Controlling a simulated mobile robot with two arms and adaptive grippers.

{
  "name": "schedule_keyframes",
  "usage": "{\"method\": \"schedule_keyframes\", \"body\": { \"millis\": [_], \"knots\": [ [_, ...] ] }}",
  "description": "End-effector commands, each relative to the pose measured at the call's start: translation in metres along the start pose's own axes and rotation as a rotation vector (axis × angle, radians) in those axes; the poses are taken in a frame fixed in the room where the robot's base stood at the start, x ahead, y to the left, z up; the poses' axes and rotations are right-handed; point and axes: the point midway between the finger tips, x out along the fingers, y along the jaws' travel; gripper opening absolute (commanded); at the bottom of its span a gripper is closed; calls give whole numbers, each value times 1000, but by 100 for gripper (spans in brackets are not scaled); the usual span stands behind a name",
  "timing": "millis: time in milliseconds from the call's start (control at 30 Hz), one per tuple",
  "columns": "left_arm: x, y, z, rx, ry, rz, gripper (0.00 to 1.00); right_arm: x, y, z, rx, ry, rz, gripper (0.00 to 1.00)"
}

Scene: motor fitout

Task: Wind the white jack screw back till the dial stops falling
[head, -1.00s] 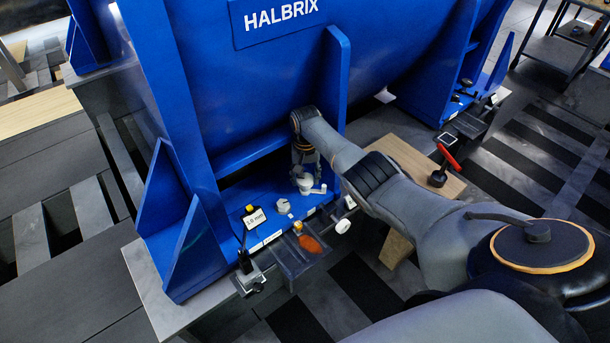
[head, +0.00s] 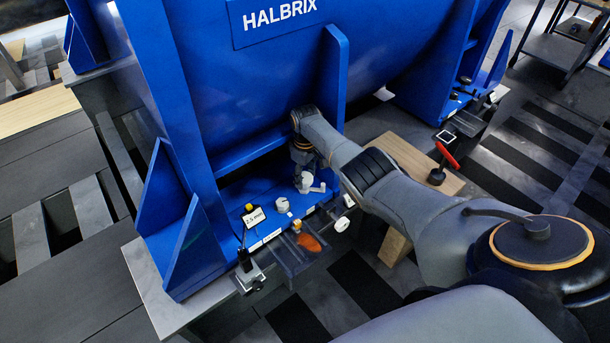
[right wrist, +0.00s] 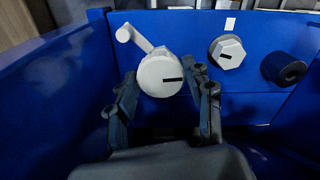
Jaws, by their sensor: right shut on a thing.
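The white jack screw (head: 305,181) stands on the motor's blue foot, with a white crank arm sticking out to the right in the head view. In the right wrist view its round white cap (right wrist: 160,77) has a dark slot, and the crank points up and left. My right gripper (head: 303,165) is shut on the jack screw, with a finger on each side of the cap. The dial's readout card (head: 254,217) shows a figure in mm, starting with 2; the rest is too small to read surely. My left gripper is out of view.
A white hex bolt head (right wrist: 228,52) and a black cylinder (right wrist: 284,68) sit close to the right in the wrist view. A tray (head: 287,256) with an orange-handled thing (head: 309,242) juts out in front. Blue plates wall in the foot.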

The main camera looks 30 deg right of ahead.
Motion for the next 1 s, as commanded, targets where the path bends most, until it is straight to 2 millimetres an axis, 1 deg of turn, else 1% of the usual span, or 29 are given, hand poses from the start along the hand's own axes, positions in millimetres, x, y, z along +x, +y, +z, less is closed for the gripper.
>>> {"method": "schedule_keyframes", "body": {
  "millis": [100,300,767,800,867,900,1000],
  "knots": [
    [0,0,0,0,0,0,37,-2,1,-1,-50,2,0,20],
    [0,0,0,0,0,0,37,-2,1,-1,-97,2,1,20],
    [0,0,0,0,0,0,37,-2,1,-1,-110,3,1,20],
    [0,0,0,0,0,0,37,-2,1,-1,-110,3,1,54],
    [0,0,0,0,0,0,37,-2,1,-1,-109,3,1,66],
    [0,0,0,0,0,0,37,-2,1,-1,-109,3,1,74],
    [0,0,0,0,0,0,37,-1,1,-1,-109,2,1,75]
  ]
}}
